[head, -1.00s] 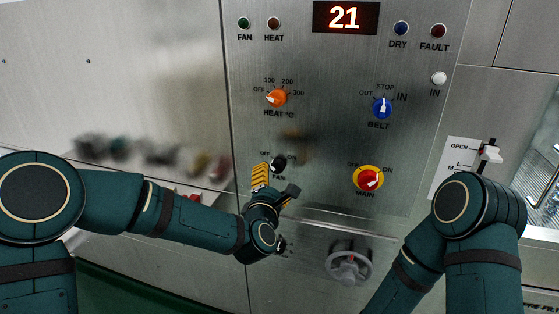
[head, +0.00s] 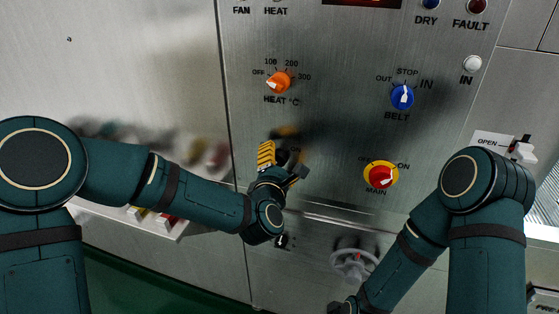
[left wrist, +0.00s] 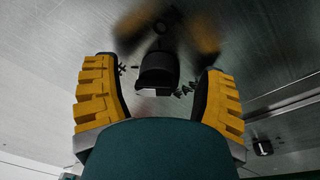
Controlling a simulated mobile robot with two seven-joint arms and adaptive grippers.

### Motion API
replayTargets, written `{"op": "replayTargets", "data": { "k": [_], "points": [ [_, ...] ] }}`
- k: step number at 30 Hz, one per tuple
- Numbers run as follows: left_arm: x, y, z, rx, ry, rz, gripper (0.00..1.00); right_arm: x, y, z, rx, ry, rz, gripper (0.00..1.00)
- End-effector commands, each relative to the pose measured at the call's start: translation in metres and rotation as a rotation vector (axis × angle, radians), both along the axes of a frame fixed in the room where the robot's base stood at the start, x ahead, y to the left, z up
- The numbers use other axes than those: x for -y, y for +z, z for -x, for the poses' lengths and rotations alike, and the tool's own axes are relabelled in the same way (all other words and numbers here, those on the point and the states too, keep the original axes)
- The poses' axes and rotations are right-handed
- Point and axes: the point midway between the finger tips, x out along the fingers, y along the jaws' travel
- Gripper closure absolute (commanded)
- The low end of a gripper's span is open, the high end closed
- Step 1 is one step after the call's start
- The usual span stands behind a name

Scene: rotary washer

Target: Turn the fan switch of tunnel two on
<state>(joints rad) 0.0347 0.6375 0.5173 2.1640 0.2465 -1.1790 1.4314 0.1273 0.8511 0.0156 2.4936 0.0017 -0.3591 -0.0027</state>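The fan switch is a black knob on the steel panel. The left wrist view shows this black knob (left wrist: 158,72) between the two yellow-padded fingers, with clear gaps on both sides. My left gripper (head: 282,164) is open in front of the panel, below the orange heat knob. In the head view it covers most of the fan knob and its label, so the pointer cannot be read there. Whether the fingers reach around the knob's sides or stop short of it is unclear. Of my right gripper, only a dark part shows at the bottom edge; its fingers are hidden.
The panel also bears the orange heat knob (head: 280,82), blue belt knob (head: 402,96) and red main switch (head: 381,174) on yellow. A small black knob (head: 281,241) and a grey handwheel (head: 353,262) sit lower. A white lever (head: 522,152) is at the right.

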Motion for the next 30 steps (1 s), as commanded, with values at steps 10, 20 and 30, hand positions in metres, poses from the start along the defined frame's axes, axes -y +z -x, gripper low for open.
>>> {"op": "replayTargets", "data": {
  "k": [10,20,30],
  "points": [
    [0.0000,-0.0005,0.0000,-0.001,-0.001,-0.001,0.96,0.0000,0.0000,-0.0001,0.000,0.000,0.000,1.00],
    [0.0008,-0.0012,0.0004,0.026,-0.002,-0.085,0.96,0.0000,-0.0001,-0.0001,0.000,0.000,0.000,1.00],
    [0.0008,-0.0030,0.0004,0.111,-0.003,-0.349,0.96,0.0001,-0.0001,-0.0001,0.000,0.000,0.000,1.00]
  ]
}}
